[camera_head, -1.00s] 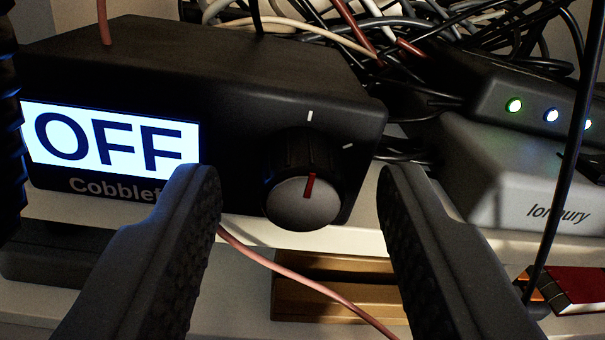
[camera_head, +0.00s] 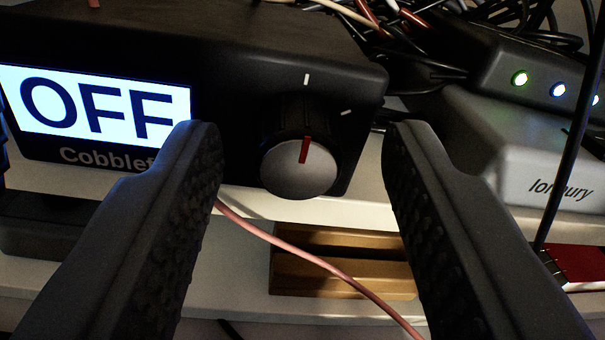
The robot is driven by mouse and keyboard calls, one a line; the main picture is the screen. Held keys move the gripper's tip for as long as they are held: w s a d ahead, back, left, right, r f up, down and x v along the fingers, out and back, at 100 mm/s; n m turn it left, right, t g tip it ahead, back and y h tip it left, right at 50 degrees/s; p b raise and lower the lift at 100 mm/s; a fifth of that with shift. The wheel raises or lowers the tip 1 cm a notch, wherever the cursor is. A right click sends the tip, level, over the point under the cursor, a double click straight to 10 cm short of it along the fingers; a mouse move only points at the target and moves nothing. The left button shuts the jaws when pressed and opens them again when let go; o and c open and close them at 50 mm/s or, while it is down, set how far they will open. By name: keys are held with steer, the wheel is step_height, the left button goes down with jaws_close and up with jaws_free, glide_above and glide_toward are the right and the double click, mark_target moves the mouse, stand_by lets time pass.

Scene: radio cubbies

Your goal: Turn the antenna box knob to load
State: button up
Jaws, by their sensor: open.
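A black box (camera_head: 225,60) stands on a white shelf, with a lit screen (camera_head: 95,108) on its front reading "OFF" and partly hidden lettering "Cobblef" below. Its round knob (camera_head: 298,168), with a pale face and a red pointer, sits on the right of the front. The red pointer points up, toward one white tick mark; a second tick lies to its upper right. My gripper (camera_head: 298,130) is open, one finger to the left of the knob and one to the right, with gaps on both sides. The left finger covers part of the screen's lower right edge.
A grey device (camera_head: 530,160) marked "lonbury" and a black device with lights (camera_head: 510,55) stand at right. Tangled cables (camera_head: 440,40) lie behind. A pink cable (camera_head: 290,252) runs below the knob, before a wooden block (camera_head: 335,265). A black cable (camera_head: 570,150) hangs at right.

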mark_target(309, 173)
steer(key=shift+r, duration=0.2)
steer(key=shift+f, duration=0.1)
steer(key=shift+s+d+f, duration=0.1)
steer(key=shift+s, duration=0.4)
steer(key=shift+v, duration=1)
steer(key=shift+s+d, duration=0.1)
steer(key=shift+s, duration=0.6)
steer(key=shift+s+d, duration=0.15)
steer(key=shift+s, duration=0.25)
steer(key=shift+s+d+f+p, duration=0.1)
steer(key=shift+s+p, duration=0.25)
steer(key=shift+s, duration=0.35)
steer(key=p+v, duration=0.1)
steer(key=v, duration=0.6)
